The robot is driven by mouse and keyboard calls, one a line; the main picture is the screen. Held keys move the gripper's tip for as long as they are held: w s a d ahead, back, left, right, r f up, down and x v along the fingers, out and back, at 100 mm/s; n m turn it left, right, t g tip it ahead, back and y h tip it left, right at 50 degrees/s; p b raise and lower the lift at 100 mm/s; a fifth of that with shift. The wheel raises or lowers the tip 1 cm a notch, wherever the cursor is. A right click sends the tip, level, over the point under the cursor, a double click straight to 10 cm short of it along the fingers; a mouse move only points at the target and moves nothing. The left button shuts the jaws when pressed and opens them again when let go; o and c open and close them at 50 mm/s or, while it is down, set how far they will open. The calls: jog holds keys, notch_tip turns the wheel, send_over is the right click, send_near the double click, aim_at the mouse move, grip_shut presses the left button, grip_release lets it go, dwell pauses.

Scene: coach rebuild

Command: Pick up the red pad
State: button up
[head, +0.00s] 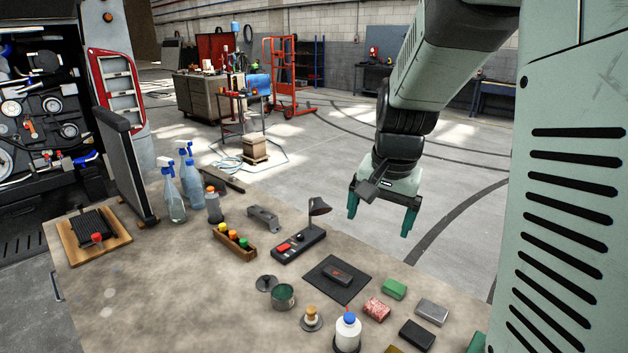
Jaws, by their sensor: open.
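The red pad (377,309) is a small mottled red block lying flat on the bench, right of the middle in the head view. A green pad (394,289) lies just behind it, a grey pad (432,312) to its right and a black pad (417,335) in front and to the right. My gripper (380,222) is open and empty, fingers pointing down. It is raised well clear of the red pad and appears beyond it in the picture. Nothing hides the red pad.
A dark mat (361,287) with a small dark block lies left of the pads. A white bottle with a blue cap (347,331) stands close to the red pad's front left. A small lamp (317,210), a green tin (283,297) and spray bottles (172,200) stand farther left.

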jog(key=w+d+f+m+g, duration=0.25)
jog(key=w+f, duration=0.35)
jog(key=f, duration=0.7)
jog(key=m, duration=0.2)
send_over(377, 307)
notch_tip(377, 307, down, 14)
jog(key=shift+r, duration=0.1)
jog(key=shift+f, duration=3.05)
jog(key=c, duration=1.1)
jog(key=shift+r, duration=0.1)
notch_tip(377, 307, up, 10)
jog(key=shift+f, duration=0.1)
